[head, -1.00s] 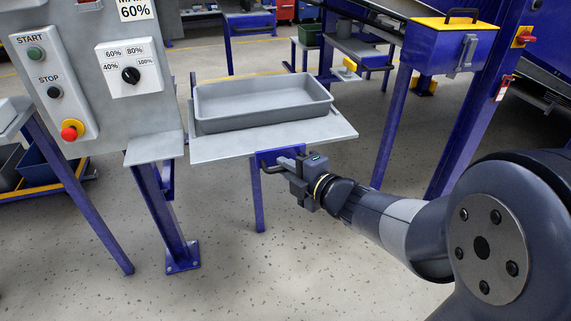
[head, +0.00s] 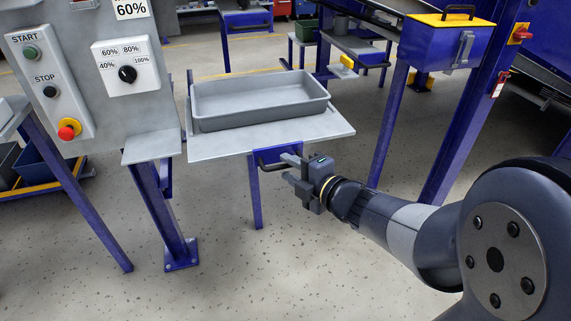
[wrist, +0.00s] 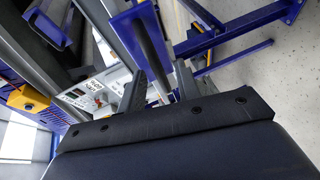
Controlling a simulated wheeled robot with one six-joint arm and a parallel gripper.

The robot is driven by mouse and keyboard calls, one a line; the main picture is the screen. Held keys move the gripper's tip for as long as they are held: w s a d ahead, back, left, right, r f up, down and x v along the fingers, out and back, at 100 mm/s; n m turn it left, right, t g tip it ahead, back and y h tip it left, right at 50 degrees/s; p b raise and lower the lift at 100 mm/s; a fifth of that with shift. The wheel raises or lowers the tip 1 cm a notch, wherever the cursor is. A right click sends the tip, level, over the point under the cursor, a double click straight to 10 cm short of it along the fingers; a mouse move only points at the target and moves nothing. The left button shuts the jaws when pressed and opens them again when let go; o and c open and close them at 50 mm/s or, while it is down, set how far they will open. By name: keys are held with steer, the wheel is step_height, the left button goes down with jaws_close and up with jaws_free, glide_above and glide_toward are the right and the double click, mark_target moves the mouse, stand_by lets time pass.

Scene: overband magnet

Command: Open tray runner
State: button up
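The tray runner (head: 222,147) is a light grey plate standing out from the frame beside the control panel, with a grey tray (head: 262,117) on it. A blue bracket (head: 285,153) with a dark handle (head: 266,166) is at its front edge. My gripper (head: 287,168) is just right of the handle, its two fingers apart, and looks empty. In the wrist view the fingers (wrist: 160,88) are spread, with the dark handle bar (wrist: 152,48) and a blue plate (wrist: 132,22) beyond them. Whether the fingertips still overlap the handle is hard to tell.
The control panel (head: 45,85) with start and stop buttons and a dial box (head: 128,68) is at left. A small grey ledge (head: 150,147) sits left of the runner. A blue box with a yellow lid (head: 447,42) stands right on blue legs. The floor in front is clear.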

steer(key=p+v, duration=0.2)
steer(key=v, duration=0.6)
steer(key=shift+s+d, duration=0.15)
steer(key=shift+s, duration=0.1)
steer(key=shift+w, duration=0.1)
steer(key=shift+b+x, duration=1.4)
steer(key=shift+x, duration=4)
